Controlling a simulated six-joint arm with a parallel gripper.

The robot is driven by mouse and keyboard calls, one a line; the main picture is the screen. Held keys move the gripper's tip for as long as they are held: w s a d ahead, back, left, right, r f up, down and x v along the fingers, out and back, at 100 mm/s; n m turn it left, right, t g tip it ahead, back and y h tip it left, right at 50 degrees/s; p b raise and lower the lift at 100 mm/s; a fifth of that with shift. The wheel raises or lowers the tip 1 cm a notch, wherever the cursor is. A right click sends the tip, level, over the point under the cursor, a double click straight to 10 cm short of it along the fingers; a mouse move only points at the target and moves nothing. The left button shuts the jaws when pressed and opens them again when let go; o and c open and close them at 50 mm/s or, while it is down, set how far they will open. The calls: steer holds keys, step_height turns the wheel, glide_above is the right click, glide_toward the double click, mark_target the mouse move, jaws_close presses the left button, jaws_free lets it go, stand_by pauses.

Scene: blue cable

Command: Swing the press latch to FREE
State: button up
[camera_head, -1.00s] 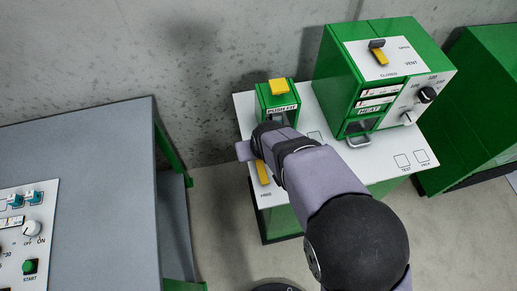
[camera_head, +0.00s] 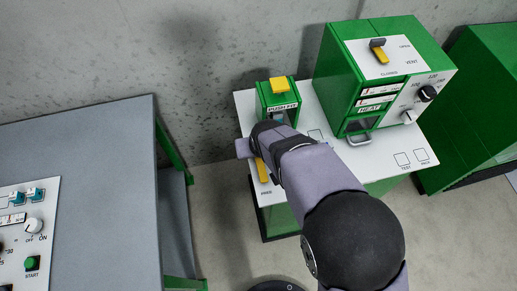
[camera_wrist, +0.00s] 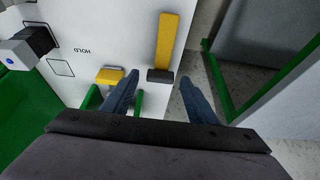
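The press latch is a yellow bar (camera_wrist: 167,40) with a dark grey knob (camera_wrist: 160,76) at its end, lying over the white bench top. In the head view the yellow bar (camera_head: 262,171) shows above the word FREE, and its other end is hidden by my arm. The upside-down word HOLD shows in the wrist view. My gripper (camera_wrist: 159,79) is open, its two dark blue fingers spread apart. The knob appears between the fingertips; I cannot tell whether either touches it. The fingertips are hidden in the head view.
A green heater box (camera_head: 351,90) with a vent lever and dials stands to the right of the press. The white bench top (camera_head: 375,163) has outlined squares. A grey table (camera_head: 95,165) with a control panel stands left, with a floor gap between.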

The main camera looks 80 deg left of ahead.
mark_target(260, 165)
steer(key=b+v, duration=0.2)
steer(key=v, duration=0.5)
steer(key=shift+r, duration=0.2)
stand_by(0.4)
steer(key=w+d+m+h, duration=0.1)
steer(key=w+d+m, duration=0.1)
steer(key=w+d, duration=0.35)
steer(key=w+d+m+t, duration=0.1)
steer(key=w+d, duration=0.1)
steer(key=w, duration=0.6)
steer(key=w+d+m+h, duration=0.1)
steer(key=w+d+m, duration=0.15)
steer(key=w, duration=0.35)
steer(key=w+d+m+h, duration=0.1)
steer(key=w+d+m, duration=0.1)
steer(key=w+d, duration=0.4)
steer(key=w+d+m, duration=0.1)
steer(key=w+d, duration=0.3)
steer(key=d, duration=0.5)
steer(key=w+d+m+h, duration=0.15)
steer(key=d+m, duration=0.25)
steer(key=d, duration=1)
steer(key=s+d+m, duration=0.2)
steer(key=s+d, duration=0.1)
steer(key=d, duration=0.4)
steer(key=s+d+f+m+g, duration=0.1)
steer(key=s+d+m, duration=0.2)
steer(key=d, duration=0.5)
steer(key=shift+s, duration=0.2)
